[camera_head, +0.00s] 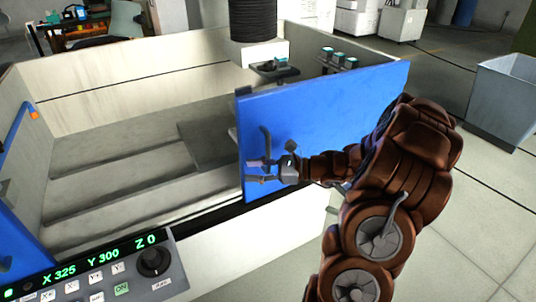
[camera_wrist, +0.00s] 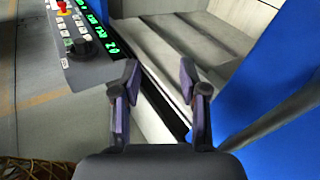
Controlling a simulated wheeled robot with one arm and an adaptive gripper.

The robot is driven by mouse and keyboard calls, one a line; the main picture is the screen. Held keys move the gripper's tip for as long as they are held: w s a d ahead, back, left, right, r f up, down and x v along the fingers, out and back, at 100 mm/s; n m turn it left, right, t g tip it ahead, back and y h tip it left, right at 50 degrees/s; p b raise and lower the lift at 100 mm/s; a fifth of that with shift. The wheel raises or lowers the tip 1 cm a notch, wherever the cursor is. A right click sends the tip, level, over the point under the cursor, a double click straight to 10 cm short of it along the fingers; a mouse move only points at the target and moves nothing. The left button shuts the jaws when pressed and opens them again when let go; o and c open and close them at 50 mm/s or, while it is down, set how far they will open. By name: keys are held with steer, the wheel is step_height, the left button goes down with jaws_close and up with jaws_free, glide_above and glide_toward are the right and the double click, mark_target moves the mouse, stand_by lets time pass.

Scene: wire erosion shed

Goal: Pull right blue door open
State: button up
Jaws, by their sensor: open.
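The right blue door (camera_head: 335,110) stands at the front right of the tank. A wide gap lies between it and the left blue door (camera_head: 18,250). A dark curved handle (camera_head: 265,138) is on the right door's face near its left edge. My gripper (camera_head: 254,171) is open beside the handle, in front of the door's left part. In the wrist view the open fingers of my gripper (camera_wrist: 158,82) have nothing between them. The right blue door (camera_wrist: 285,75) fills the right side there, with a grey bar (camera_wrist: 275,125), likely the handle, outside the fingers.
The tank's stepped interior (camera_head: 130,165) shows through the gap. A control panel (camera_head: 110,272) with a green display sits at the lower left. A grey bin (camera_head: 505,95) stands on the floor at the right. Floor right of my arm is clear.

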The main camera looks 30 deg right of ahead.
steer(key=d+f+m+t+h, duration=0.35)
steer(key=d+m+t, duration=0.2)
steer(key=d, duration=0.75)
steer(key=p, duration=0.3)
glide_above(268, 169)
steer(key=shift+w+d+m+h, duration=0.25)
steer(key=shift+w+d+m, duration=0.1)
steer(key=shift+m, duration=0.1)
jaws_close()
